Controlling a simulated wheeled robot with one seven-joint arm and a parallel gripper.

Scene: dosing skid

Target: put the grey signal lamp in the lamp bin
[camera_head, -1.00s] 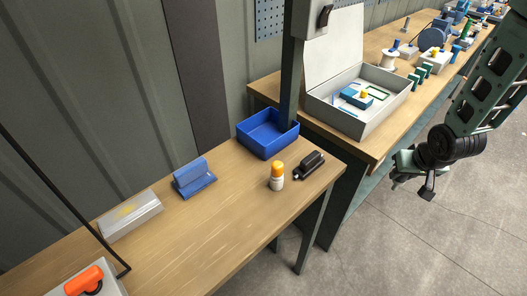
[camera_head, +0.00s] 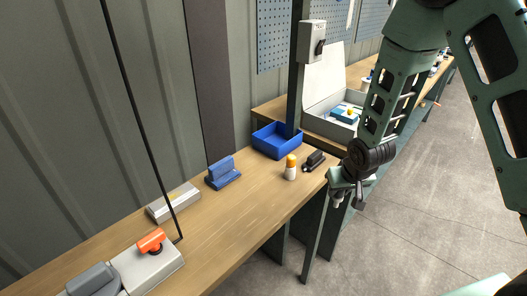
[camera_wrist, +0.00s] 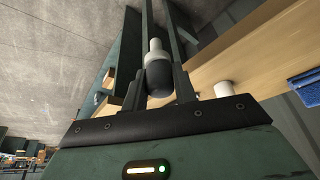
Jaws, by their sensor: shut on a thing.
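My gripper (camera_head: 343,190) is shut on the grey signal lamp (camera_head: 359,197), which shows as a small dark shape in the head view. In the wrist view the lamp (camera_wrist: 158,68) sits between the two fingers, with a dark body and a pale grey top. My gripper is in the air just off the right end of the near bench. An open blue bin (camera_head: 262,141), seemingly the lamp bin, stands at that bench's back right corner, to the left of my gripper. No label shows on it.
A post with a switch box (camera_head: 312,40) rises behind the bin. A blue block (camera_head: 223,175) and silver box (camera_head: 173,202) stand left. Bare wood lies in front.

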